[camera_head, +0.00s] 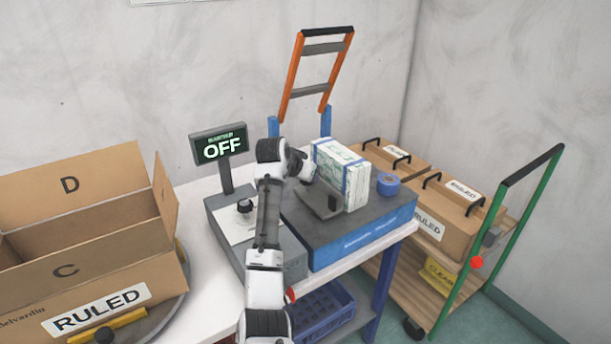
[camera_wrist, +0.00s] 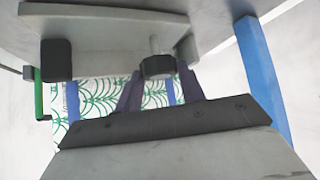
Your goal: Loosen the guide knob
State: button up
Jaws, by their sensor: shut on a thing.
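The guide knob (camera_wrist: 157,67) is a small dark knob on a short light shaft. In the wrist view it sits under a grey plate (camera_wrist: 110,22). My gripper (camera_wrist: 158,76) has one dark finger on each side of the knob and is shut on it. In the head view my gripper (camera_head: 308,176) is at the left of a white stack with green patterning (camera_head: 357,185), above the blue and dark grey machine (camera_head: 362,236). The knob is hidden there. A dark grey guide plate (camera_head: 322,202) stands before the stack.
A blue tape roll (camera_head: 388,184) lies right of the stack. A control box with a black dial (camera_head: 245,206) and a display reading OFF (camera_head: 220,147) stand at left. An open RULED carton (camera_head: 95,312) is far left; a cart (camera_head: 400,290) with boxes is right.

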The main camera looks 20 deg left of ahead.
jog(key=n+y, duration=0.2)
jog(key=n+p, duration=0.1)
jog(key=shift+d+r+n+y, duration=0.15)
jog(key=shift+d+n+y, duration=0.15)
jog(key=shift+y, duration=0.1)
jog(key=shift+n+y+p, duration=0.55)
jog(key=shift+n+y, duration=0.45)
jog(key=shift+n, duration=0.3)
jog(key=o, duration=1)
